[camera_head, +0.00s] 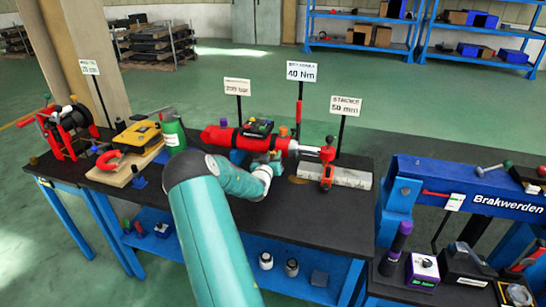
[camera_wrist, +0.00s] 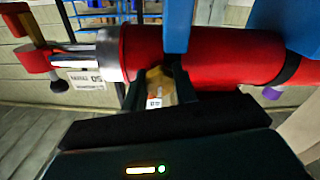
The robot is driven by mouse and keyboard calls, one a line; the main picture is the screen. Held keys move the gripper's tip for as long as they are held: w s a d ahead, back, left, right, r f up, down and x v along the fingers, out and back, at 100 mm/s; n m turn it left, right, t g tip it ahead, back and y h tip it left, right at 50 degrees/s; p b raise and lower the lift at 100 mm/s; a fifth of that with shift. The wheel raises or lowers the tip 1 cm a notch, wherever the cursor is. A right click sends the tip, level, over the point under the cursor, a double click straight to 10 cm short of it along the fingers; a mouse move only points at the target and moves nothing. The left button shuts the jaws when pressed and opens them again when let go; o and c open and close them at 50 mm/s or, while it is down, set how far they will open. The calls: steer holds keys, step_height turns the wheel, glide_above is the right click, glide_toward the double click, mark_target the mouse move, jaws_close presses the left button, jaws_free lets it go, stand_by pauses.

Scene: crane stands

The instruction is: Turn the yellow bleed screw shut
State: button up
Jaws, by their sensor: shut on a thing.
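The yellow bleed screw (camera_wrist: 154,76) shows at the cylinder's lower side, between the dark fingers of my gripper (camera_wrist: 160,88). My gripper is shut on it. The fingers hide much of the screw, so its turn angle cannot be told. In the head view my gripper (camera_head: 272,160) is at the cylinder's near side, and the screw cannot be made out there.
A yellow case (camera_head: 137,137) and a green bottle (camera_head: 173,131) stand left. Sign posts rise behind. A blue upright (camera_wrist: 178,25) crosses the wrist view.

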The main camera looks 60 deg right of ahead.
steer(key=o, duration=1)
steer(key=shift+a, duration=0.2)
steer(key=a, duration=0.4)
steer(key=s+a, duration=0.1)
steer(key=a, duration=0.4)
steer(key=s+a, duration=0.1)
steer(key=a, duration=0.3)
steer(key=shift+a, duration=0.15)
